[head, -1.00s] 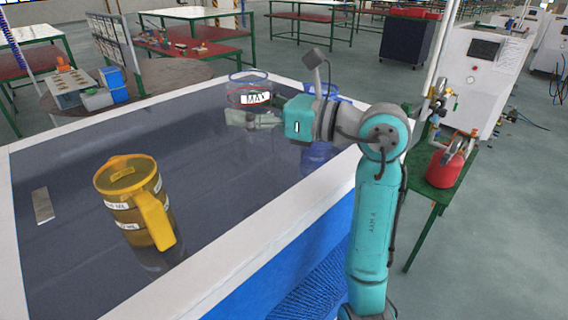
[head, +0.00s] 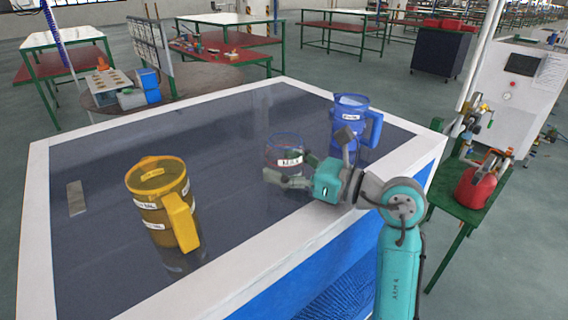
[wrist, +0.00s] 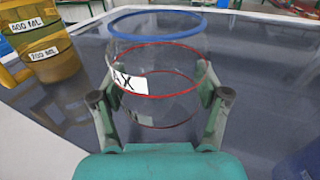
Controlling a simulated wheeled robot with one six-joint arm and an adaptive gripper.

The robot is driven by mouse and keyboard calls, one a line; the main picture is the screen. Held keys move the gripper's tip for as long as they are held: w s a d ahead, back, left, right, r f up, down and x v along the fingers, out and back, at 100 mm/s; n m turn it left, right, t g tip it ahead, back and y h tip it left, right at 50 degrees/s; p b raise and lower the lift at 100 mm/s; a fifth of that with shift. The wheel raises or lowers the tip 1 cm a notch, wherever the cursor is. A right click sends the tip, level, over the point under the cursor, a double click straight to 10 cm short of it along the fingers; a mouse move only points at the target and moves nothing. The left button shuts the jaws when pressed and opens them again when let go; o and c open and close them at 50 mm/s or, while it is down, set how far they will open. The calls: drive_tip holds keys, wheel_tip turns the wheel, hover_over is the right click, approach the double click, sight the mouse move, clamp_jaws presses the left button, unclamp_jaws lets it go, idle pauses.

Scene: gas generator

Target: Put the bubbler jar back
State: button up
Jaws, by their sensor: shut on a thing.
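The bubbler jar (head: 285,152) is clear, with a blue rim, a red ring and a white "MAX" label. In the wrist view the jar (wrist: 155,80) stands about upright between my fingers. My gripper (head: 290,174) is shut on its sides, one finger left and one right. The jar is over the dark tabletop (head: 225,120), between the yellow jug and the blue jug. I cannot tell whether its base touches the top.
A yellow jug (head: 160,200) stands at the left and a blue jug (head: 350,125) at the right, near my wrist. A small metal plate (head: 77,198) lies far left. The white table edge (head: 95,150) surrounds the top. A green stand with a red canister (head: 478,188) is at the right.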

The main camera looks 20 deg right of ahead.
drive_tip(key=o, duration=1.5)
drive_tip(key=shift+c, duration=0.2)
drive_tip(key=shift+s+d+r, duration=0.1)
drive_tip(key=shift+s+d, duration=0.05)
drive_tip(key=v, duration=1.1)
drive_tip(key=shift+s+d, duration=0.2)
drive_tip(key=shift+s, duration=0.05)
drive_tip(key=shift+d, duration=0.1)
